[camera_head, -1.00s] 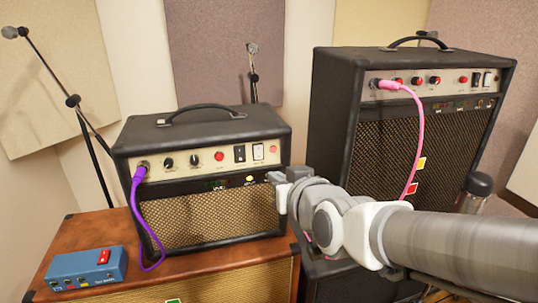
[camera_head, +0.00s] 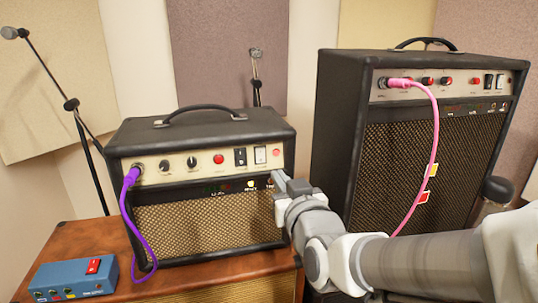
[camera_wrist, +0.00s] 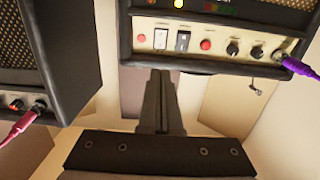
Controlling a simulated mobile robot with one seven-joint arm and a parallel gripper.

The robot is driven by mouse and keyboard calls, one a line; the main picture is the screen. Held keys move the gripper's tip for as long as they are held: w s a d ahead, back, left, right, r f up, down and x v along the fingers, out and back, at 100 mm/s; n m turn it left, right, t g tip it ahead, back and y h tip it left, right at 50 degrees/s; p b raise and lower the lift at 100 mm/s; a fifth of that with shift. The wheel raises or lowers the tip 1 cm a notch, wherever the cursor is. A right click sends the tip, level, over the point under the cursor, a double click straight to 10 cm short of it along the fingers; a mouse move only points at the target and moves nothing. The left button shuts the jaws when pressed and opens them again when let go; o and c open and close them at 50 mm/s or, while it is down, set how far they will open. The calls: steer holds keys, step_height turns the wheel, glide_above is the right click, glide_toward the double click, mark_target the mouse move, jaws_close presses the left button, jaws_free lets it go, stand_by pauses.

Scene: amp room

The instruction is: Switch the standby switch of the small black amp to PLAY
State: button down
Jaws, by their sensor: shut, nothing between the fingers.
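The small black amp (camera_head: 210,214) stands upright on a brown wooden-topped cabinet. Its cream control panel (camera_head: 178,166) carries a black rocker switch (camera_head: 240,156) and, right of it, a white rocker switch (camera_head: 260,155), with a red light at each side of the pair. Their labels are too small to read. My gripper (camera_head: 278,178) is shut and empty, in front of the amp's right end, just below the panel. The wrist view looks inverted; there the shut fingers (camera_wrist: 161,75) point toward the white switch (camera_wrist: 160,39) and black switch (camera_wrist: 183,41), apparently without touching them.
A purple cable (camera_head: 131,200) is plugged into the small amp's left side. A larger black amp (camera_head: 340,130) with a pink cable (camera_head: 436,130) stands at the right, behind my arm. A blue pedal box (camera_head: 72,277) with a red switch sits front left. Microphone stands are behind.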

mark_target(260, 150)
steer(key=p+x, duration=0.4)
steer(key=p, duration=0.5)
steer(key=shift+w+r, duration=0.2)
steer(key=shift+w, duration=0.05)
steer(key=shift+p, duration=0.4)
steer(key=x, duration=0.9)
steer(key=shift+a+f, duration=0.15)
steer(key=shift+f, duration=0.05)
